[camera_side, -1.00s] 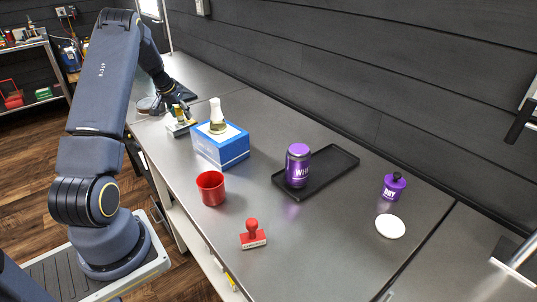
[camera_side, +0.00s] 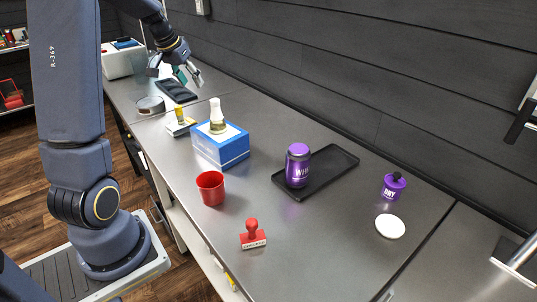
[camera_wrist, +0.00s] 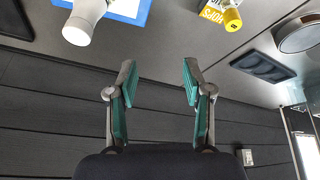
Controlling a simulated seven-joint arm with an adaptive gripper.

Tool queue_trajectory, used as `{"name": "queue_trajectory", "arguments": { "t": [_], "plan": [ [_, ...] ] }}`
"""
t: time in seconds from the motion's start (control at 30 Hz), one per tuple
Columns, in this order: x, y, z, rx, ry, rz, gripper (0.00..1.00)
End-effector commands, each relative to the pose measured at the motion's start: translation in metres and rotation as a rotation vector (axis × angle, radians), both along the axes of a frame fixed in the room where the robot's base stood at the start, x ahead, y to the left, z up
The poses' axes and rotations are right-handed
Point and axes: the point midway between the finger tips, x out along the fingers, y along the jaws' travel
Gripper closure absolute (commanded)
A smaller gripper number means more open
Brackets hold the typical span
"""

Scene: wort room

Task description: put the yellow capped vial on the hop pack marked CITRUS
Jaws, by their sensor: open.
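The yellow capped vial (camera_side: 180,115) stands upright on a small pale pack (camera_side: 174,129) in the side view, left of the blue box. In the wrist view the vial's yellow cap (camera_wrist: 232,19) shows at the top, over a pack (camera_wrist: 214,12) with a yellow panel reading HOPS. The word CITRUS cannot be read in either view. My gripper (camera_side: 190,78) is open and empty, above and behind the vial and apart from it. In the wrist view its two teal-padded fingers (camera_wrist: 157,78) are spread with nothing between them.
A blue box (camera_side: 221,148) bearing a white-topped flask (camera_side: 217,115) stands right of the pack. A round tin (camera_side: 150,104) and a dark tray (camera_side: 176,91) lie behind. A red cup (camera_side: 210,188), red stamp (camera_side: 252,234) and purple can (camera_side: 298,166) stand further right.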

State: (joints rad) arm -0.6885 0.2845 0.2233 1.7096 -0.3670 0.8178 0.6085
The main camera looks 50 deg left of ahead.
Motion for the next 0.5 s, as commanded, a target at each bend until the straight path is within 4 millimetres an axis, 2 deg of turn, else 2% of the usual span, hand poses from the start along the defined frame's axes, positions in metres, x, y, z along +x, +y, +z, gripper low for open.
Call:
{"name": "queue_trajectory", "arguments": {
  "t": [0.03,0.07,0.1,0.17,0.2,0.23,0.3,0.33,0.4,0.5],
  "plan": [
    [0.007,-0.05,0.02,-0.006,-0.019,-0.06,0.49],
    [0.007,-0.078,0.029,-0.01,-0.023,-0.092,0.49],
    [0.004,-0.116,0.039,-0.014,-0.03,-0.132,0.49],
    [-0.007,-0.168,0.05,-0.017,-0.038,-0.196,0.49],
    [-0.019,-0.201,0.054,-0.016,-0.039,-0.237,0.49],
    [-0.029,-0.223,0.056,-0.012,-0.041,-0.268,0.49],
    [-0.055,-0.266,0.056,0.0,-0.045,-0.332,0.49],
    [-0.067,-0.28,0.054,0.007,-0.047,-0.356,0.49],
    [-0.092,-0.306,0.048,0.024,-0.05,-0.405,0.49],
    [-0.119,-0.326,0.039,0.046,-0.057,-0.45,0.49]
  ]
}}
